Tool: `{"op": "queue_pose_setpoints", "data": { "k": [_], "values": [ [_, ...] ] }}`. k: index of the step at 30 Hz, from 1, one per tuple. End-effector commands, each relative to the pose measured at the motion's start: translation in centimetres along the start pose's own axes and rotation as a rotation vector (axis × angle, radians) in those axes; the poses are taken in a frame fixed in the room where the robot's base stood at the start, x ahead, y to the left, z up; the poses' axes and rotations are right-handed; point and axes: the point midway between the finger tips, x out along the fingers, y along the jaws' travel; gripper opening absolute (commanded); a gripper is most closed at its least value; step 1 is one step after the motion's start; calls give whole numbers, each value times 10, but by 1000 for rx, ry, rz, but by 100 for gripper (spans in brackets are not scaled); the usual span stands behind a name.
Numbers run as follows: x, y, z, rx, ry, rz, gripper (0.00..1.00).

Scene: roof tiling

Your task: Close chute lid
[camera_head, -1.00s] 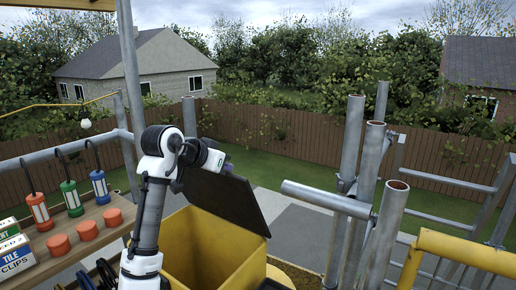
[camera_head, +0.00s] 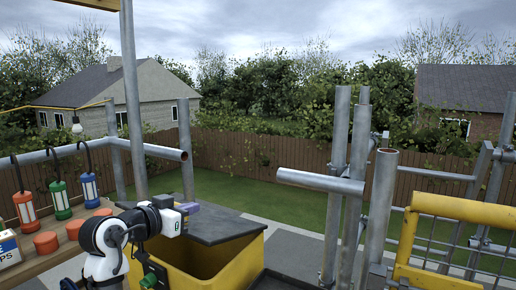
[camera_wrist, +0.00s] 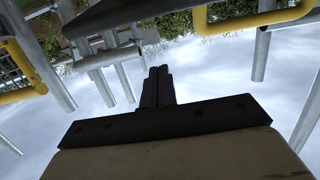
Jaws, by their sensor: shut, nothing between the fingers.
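The chute is a yellow box (camera_head: 247,262) in the lower middle of the head view. Its dark grey lid (camera_head: 222,224) slopes over it, partly lowered, with its top face showing. A gap remains between the lid and the rim, and the dark inside of the chute shows through it. My gripper (camera_head: 187,208) is at the lid's left part; I cannot tell whether it touches the lid. In the wrist view my gripper's dark fingers (camera_wrist: 157,86) are together and hold nothing. A dark slab edge crosses the top of that view; I cannot tell whether it is the lid.
A wooden shelf at left carries red, green (camera_head: 61,199) and blue lamps and orange round pieces (camera_head: 46,243). Steel scaffold tubes (camera_head: 335,190) and a yellow guard frame (camera_head: 455,209) stand at right. A steel rail (camera_head: 152,149) runs behind my arm.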

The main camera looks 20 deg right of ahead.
Motion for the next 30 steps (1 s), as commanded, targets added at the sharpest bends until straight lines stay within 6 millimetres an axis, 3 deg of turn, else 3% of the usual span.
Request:
{"op": "queue_pose_setpoints", "data": {
  "k": [1,15,24,30],
  "values": [
    [-1,0,24,-2,35,1,0],
    [-21,0,119,-2,346,0,0],
    [-22,0,155,1,415,1,0],
    [-21,0,167,1,413,1,0]
  ]
}}
